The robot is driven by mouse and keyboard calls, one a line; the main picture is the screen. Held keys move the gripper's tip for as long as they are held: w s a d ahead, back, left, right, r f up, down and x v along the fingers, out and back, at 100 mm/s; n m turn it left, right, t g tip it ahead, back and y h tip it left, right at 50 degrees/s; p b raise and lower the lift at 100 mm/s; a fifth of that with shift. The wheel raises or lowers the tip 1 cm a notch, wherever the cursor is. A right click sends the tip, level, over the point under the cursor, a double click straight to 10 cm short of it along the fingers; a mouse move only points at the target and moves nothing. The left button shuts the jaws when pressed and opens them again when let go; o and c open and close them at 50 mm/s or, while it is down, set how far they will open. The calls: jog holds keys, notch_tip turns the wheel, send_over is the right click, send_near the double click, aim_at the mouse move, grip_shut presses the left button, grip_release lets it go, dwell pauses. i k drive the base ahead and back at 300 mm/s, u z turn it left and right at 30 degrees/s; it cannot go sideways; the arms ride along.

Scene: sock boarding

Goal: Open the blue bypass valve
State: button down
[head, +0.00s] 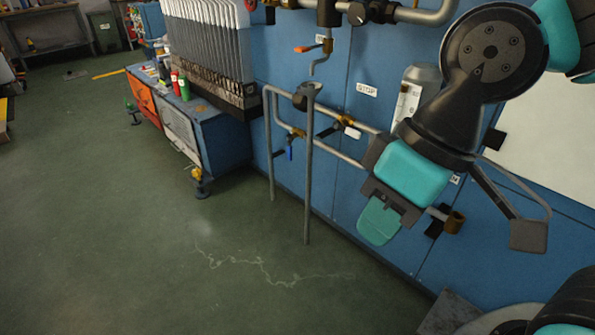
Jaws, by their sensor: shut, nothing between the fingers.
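A small valve with a blue lever (290,153) is in the middle of the head view, on the lower grey pipework by the blue wall panels. Its lever hangs roughly straight down, below a brass-coloured fitting (298,132). My gripper (378,224) is to the right and lower in the picture, pointing down beneath its teal and black housing. It is shut and empty, clearly apart from the blue lever. The arm hides part of the pipe and wall behind it.
A grey upright post (308,180) stands just right of the blue lever. Another valve with a dark lever (328,130) and an orange-handled valve (307,48) are close by. A blue bench (215,130) stands left. The green floor (150,250) in front is clear.

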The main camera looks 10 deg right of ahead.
aim_at(289, 136)
jog(key=k, duration=1)
jog(key=u, duration=0.35)
jog(key=i, duration=0.45)
jog(key=u, duration=0.9)
jog(key=i, duration=1.4)
jog(key=z, duration=0.9)
jog(key=i, duration=0.6)
jog(key=z, duration=0.6)
